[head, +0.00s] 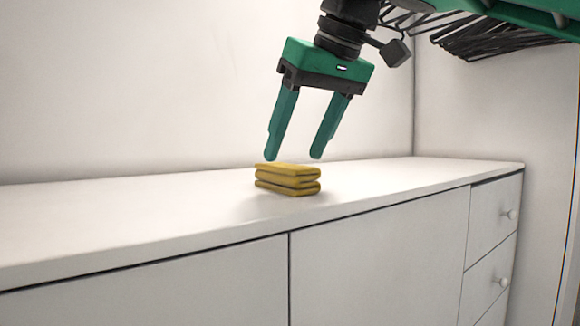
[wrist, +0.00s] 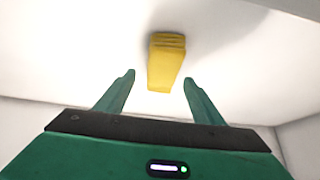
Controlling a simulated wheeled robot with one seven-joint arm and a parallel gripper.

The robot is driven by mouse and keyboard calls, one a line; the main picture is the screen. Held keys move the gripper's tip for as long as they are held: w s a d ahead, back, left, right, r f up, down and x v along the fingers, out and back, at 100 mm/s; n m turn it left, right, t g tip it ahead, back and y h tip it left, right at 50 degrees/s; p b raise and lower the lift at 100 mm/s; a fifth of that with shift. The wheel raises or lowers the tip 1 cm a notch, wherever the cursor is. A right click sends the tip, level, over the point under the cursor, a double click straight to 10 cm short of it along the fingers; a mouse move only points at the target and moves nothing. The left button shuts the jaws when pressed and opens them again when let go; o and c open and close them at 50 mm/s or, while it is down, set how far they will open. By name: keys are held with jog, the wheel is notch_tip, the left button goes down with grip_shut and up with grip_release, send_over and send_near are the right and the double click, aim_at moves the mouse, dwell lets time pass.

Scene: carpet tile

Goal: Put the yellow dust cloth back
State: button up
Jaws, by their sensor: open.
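The yellow dust cloth (head: 287,180) is folded into a small layered stack and lies on the white cabinet top (head: 130,220). In the wrist view the cloth (wrist: 166,62) shows ahead of the fingertips, roughly in line with the gap between them. My green gripper (head: 293,157) is open and empty, with its fingers pointing down just above the cloth. Its two fingers also show apart in the wrist view (wrist: 158,78). Nothing is between them that I can see as held.
The cabinet top is bare to the left and right of the cloth. A white wall (head: 190,80) stands behind it. Drawers with round knobs (head: 511,214) are at the right end. A side wall (head: 550,130) stands at the right.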

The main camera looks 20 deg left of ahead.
jog(key=v, duration=0.5)
jog(key=shift+r, duration=0.45)
jog(key=shift+s+d+r, duration=0.2)
jog(key=shift+s+r, duration=0.05)
jog(key=shift+r, duration=0.15)
